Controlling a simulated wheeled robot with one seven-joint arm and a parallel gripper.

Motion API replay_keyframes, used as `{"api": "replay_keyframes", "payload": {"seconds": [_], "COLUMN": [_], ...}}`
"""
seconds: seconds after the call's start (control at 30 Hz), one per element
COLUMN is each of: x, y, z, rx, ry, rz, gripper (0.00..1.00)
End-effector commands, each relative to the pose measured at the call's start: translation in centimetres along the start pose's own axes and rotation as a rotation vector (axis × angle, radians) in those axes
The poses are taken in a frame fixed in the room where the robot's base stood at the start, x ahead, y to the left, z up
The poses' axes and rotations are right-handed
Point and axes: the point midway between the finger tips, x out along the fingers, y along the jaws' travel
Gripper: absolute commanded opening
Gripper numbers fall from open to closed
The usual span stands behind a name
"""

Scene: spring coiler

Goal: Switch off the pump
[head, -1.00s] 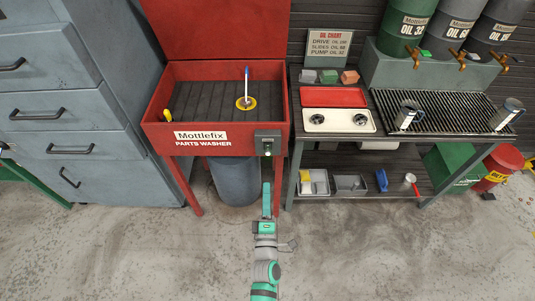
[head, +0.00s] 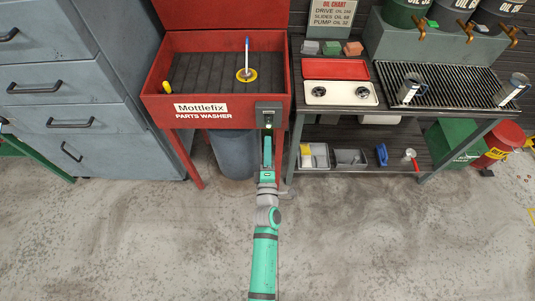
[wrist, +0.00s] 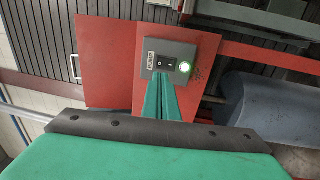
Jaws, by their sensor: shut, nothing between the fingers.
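The pump switch box (head: 269,114) is a grey box on the front right of the red parts washer (head: 218,138).
A grey drum (head: 234,154) sits under the washer. A workbench (head: 432,129) with pans and mugs stands at the right, grey drawers (head: 70,120) at the left. The floor in front is clear.

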Motion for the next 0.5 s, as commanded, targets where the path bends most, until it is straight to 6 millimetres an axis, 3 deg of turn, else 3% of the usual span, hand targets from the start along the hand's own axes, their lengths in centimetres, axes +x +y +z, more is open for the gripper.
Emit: {"api": "replay_keyframes", "payload": {"seconds": [0.33, 0.5], "x": [6.1, 6.9], "y": [0.1, 0.0], "z": [0.1, 0.0], "rx": [-0.003, 0.001], "ry": [0.0, 0.001], "rz": [-0.001, -0.002], "gripper": [0.0, 0.0]}}
